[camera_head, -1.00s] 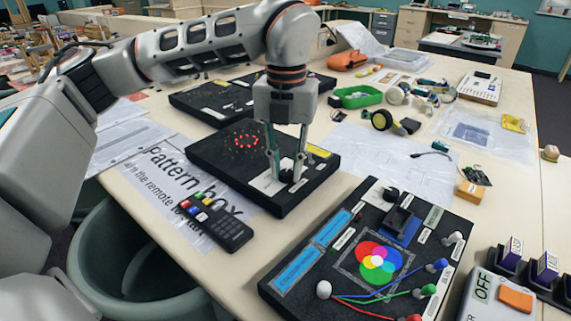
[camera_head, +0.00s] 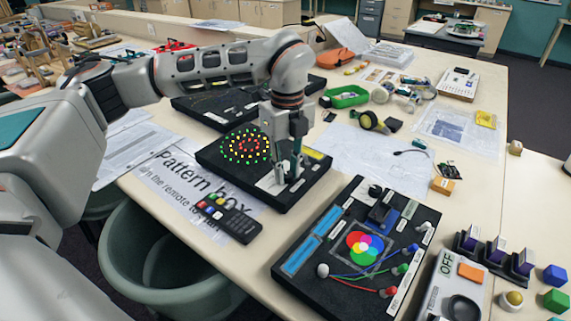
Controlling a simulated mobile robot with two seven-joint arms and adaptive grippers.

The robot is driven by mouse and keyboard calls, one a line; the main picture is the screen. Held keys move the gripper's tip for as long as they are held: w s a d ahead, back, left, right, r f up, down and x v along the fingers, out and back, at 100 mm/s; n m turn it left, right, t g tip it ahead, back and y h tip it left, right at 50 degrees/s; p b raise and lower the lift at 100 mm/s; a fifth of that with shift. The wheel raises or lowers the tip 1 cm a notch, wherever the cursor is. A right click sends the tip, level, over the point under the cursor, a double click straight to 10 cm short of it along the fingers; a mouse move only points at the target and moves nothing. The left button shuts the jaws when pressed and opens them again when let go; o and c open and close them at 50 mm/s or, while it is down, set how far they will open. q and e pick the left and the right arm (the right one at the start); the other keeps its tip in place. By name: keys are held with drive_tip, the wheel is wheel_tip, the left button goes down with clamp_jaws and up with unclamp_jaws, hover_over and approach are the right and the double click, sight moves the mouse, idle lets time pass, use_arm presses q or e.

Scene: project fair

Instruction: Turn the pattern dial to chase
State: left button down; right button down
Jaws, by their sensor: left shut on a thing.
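The pattern box (camera_head: 233,173) is a flat black box on the table, with a ring of lit green, yellow and red lights (camera_head: 245,147) on its top. Its pattern dial stands on a pale plate (camera_head: 270,184) near the right front corner. My left gripper (camera_head: 288,178) points down over that plate and is shut on the dial, which the fingers mostly hide. The dial's pointer and the labels are too small to read. My right gripper is not in view.
A black remote (camera_head: 229,220) lies in front of the box on a printed sheet (camera_head: 165,182). A color-mixing board (camera_head: 318,278) with cables stands to the right. A green bin (camera_head: 150,252) is below the table edge. Papers and small parts lie behind.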

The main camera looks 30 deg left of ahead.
use_arm(q)
drive_tip(key=n+p, duration=0.1)
drive_tip(key=n, duration=0.4)
drive_tip(key=shift+n, duration=1.9)
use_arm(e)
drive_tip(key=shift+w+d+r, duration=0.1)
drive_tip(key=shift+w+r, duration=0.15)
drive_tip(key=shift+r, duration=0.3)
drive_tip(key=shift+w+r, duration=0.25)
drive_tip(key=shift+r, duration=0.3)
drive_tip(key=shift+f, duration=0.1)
use_arm(q)
drive_tip(key=c, duration=1.8)
unclamp_jaws()
drive_tip(key=shift+c, duration=0.2)
drive_tip(key=shift+o, duration=0.3)
